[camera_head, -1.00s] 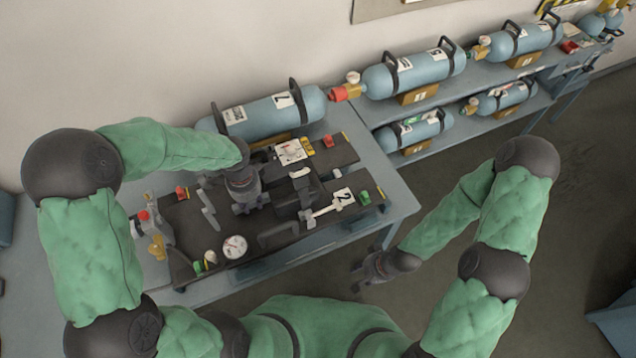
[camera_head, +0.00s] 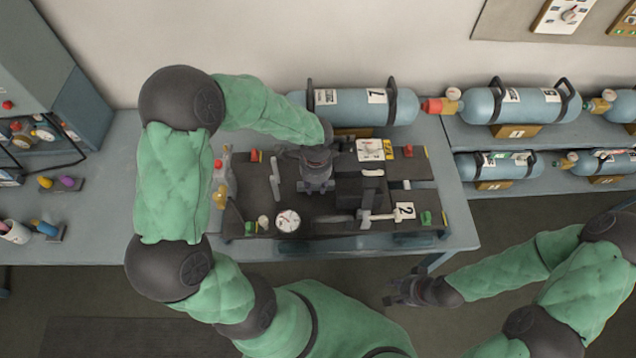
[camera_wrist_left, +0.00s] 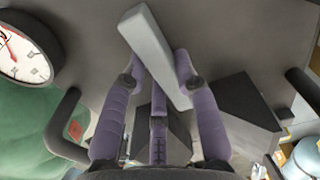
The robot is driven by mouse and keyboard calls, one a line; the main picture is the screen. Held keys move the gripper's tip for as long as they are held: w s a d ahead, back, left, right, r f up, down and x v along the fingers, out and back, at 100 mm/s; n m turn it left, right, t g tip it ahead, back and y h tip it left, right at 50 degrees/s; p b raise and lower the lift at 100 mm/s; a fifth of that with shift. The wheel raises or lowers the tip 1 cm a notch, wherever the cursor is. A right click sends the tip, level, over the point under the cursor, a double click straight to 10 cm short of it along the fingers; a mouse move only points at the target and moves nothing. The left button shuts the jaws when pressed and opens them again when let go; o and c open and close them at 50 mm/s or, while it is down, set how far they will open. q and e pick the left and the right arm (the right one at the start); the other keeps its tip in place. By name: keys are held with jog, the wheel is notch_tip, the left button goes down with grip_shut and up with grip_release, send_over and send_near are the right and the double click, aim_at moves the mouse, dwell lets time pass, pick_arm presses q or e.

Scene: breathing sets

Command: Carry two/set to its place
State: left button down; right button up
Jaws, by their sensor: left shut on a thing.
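The set marked 2 is a dark flat backplate (camera_head: 262,200) lying on the bench, with a white label 2 (camera_head: 404,211) at its right end. A round white gauge (camera_head: 287,221) is at its front left; it also shows in the left wrist view (camera_wrist_left: 22,55). My left gripper (camera_head: 316,187) is low over the middle of the plate, shut on a part of the set. In the left wrist view a pale grey bar (camera_wrist_left: 150,45) runs between its fingers (camera_wrist_left: 160,90); the exact contact is hidden. My right gripper (camera_head: 400,290) is empty in front of the bench, its fingers apart.
A blue cylinder marked 1 (camera_head: 355,106) lies behind the plate. More cylinders (camera_head: 520,103) rest on a two-level rack at the right. A grey cabinet (camera_head: 40,75) and small coloured parts (camera_head: 60,184) are at the left. Bench left of the plate (camera_head: 150,225) is mostly clear.

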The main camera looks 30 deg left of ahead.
aim_at(316, 190)
pick_arm(q)
jog(key=shift+w+f+b, duration=0.1)
jog(key=shift+f+b, duration=1.2)
jog(key=shift+f, duration=0.4)
dwell(0.5)
jog(key=c, duration=0.9)
grip_release()
jog(key=shift+s+f, duration=0.1)
jog(key=shift+s, duration=0.1)
notch_tip(316, 190, up, 12)
jog(key=shift+w+r, duration=0.1)
jog(key=shift+w, duration=0.05)
